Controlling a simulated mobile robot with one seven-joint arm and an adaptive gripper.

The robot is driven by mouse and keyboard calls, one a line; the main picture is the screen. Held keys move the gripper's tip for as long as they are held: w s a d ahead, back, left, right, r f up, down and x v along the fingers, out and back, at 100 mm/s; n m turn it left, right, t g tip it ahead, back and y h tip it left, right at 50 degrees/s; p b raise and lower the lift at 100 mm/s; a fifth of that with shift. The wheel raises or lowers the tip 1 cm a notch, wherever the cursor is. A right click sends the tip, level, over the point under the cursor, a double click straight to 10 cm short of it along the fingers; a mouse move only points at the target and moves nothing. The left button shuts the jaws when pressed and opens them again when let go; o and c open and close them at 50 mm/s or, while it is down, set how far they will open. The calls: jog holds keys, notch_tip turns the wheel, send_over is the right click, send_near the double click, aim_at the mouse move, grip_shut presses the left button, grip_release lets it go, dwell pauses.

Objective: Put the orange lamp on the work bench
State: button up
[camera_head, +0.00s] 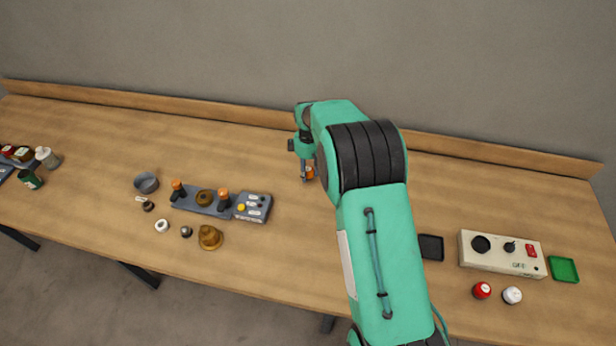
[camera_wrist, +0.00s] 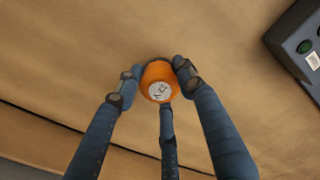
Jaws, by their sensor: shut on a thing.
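The orange lamp (camera_wrist: 158,80) is between the fingers of my gripper (camera_wrist: 158,76) in the wrist view, with its pale round end facing the camera. My gripper is shut on it. In the head view a small bit of the orange lamp (camera_head: 309,173) shows at the fingertips of my gripper (camera_head: 306,175), beside my green arm. The work bench (camera_head: 270,160) lies below. I cannot tell whether the lamp touches the bench top.
A grey control box (camera_head: 253,207) stands left of my gripper, joined to a base with two orange-topped posts (camera_head: 201,199). A brass bell-shaped part (camera_head: 210,237) is in front. A cream box (camera_head: 501,252), black tray (camera_head: 431,247) and green tray (camera_head: 563,269) are at right. The bench behind the control box is clear.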

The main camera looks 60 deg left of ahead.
aim_at(308, 177)
dwell(0.4)
jog(key=shift+f, duration=1.7)
jog(key=shift+f, duration=0.15)
jog(key=o, duration=1.2)
notch_tip(308, 177, up, 12)
jog(key=shift+r, duration=0.15)
jog(key=shift+w, duration=0.1)
